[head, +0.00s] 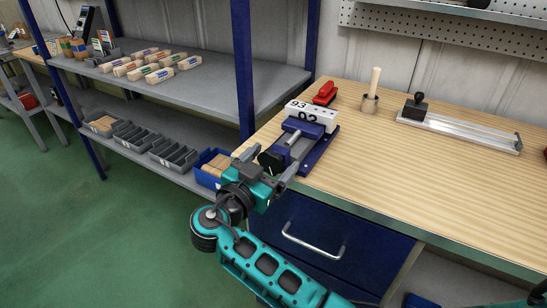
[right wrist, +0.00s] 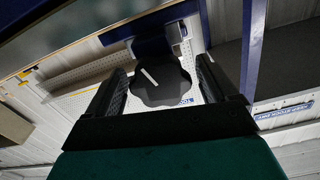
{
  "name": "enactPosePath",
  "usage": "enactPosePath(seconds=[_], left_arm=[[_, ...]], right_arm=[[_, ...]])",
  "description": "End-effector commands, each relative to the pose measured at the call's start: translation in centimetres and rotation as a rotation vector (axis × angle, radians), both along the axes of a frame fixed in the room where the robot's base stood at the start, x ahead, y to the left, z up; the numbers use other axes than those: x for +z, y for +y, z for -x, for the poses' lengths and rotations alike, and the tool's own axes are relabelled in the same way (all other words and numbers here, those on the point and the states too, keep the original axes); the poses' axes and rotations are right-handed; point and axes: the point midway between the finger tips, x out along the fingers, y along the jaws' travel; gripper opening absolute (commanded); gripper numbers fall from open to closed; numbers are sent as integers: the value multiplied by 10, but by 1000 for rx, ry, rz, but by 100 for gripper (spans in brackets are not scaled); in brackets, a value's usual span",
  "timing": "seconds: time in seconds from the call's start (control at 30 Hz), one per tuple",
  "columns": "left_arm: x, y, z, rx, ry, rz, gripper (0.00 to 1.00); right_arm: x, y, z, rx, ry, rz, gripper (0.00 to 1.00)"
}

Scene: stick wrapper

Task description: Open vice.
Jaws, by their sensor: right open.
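A blue vice (head: 318,146) is at the left end of the wooden workbench. White blocks marked "93" and "92" (head: 314,113) are at its far end. Its dark round knob (head: 269,160) faces my right gripper (head: 268,164). In the right wrist view, the black lobed knob (right wrist: 160,85) with a white line lies between the two fingers of my right gripper (right wrist: 163,88). The fingers are open, one on each side, with visible gaps to the knob. I cannot tell how wide the vice jaws stand apart. My left gripper is not in view.
The wooden workbench (head: 440,170) has a blue drawer (head: 300,235) below. A red stapler-like object (head: 325,93), a stick in a holder (head: 371,95) and a metal rail tool (head: 460,130) stand behind. Grey shelving (head: 210,88) with bins (head: 175,155) is at left.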

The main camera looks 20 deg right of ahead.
Motion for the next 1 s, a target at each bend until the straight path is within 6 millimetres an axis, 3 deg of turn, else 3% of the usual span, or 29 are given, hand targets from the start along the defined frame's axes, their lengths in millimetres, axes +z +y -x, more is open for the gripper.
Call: enactPosePath(seconds=[0.27,0.83,1.0], left_arm=[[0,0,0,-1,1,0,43],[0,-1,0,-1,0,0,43],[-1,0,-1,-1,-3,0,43]], right_arm=[[0,0,0,0,0,0,86],[0,0,0,0,0,0,32],[-1,0,0,0,22,17,31]])
